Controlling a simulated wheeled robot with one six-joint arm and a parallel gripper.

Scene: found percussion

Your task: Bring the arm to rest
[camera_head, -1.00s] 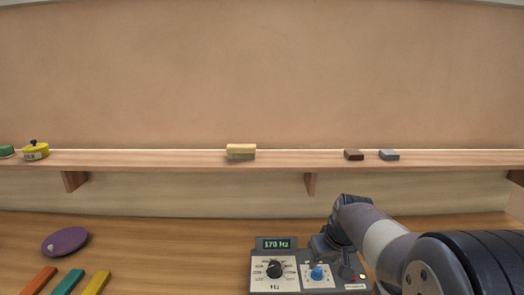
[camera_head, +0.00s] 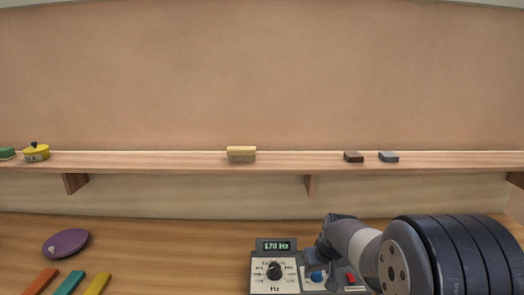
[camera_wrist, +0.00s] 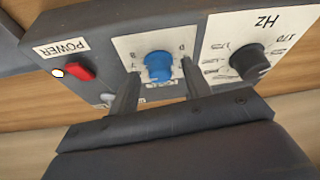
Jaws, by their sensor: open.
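My gripper (camera_wrist: 158,95) is open in the wrist view, its two fingers apart on either side below a blue knob (camera_wrist: 159,66). The knob sits on a grey control box (camera_head: 262,255) on the table, with a lit display reading about 170 Hz. In the head view my arm reaches in from the right, and its end is over the right part of the box, beside the blue knob (camera_head: 317,276). The fingers are hard to make out there.
The box also has a black Hz dial (camera_head: 274,271) and a red power switch (camera_head: 351,278). A shelf (camera_head: 130,161) above holds a yellow pot (camera_head: 36,153), a sponge-like block (camera_head: 241,154) and small blocks. A purple disc (camera_head: 65,243) and coloured bars (camera_head: 69,282) lie at left.

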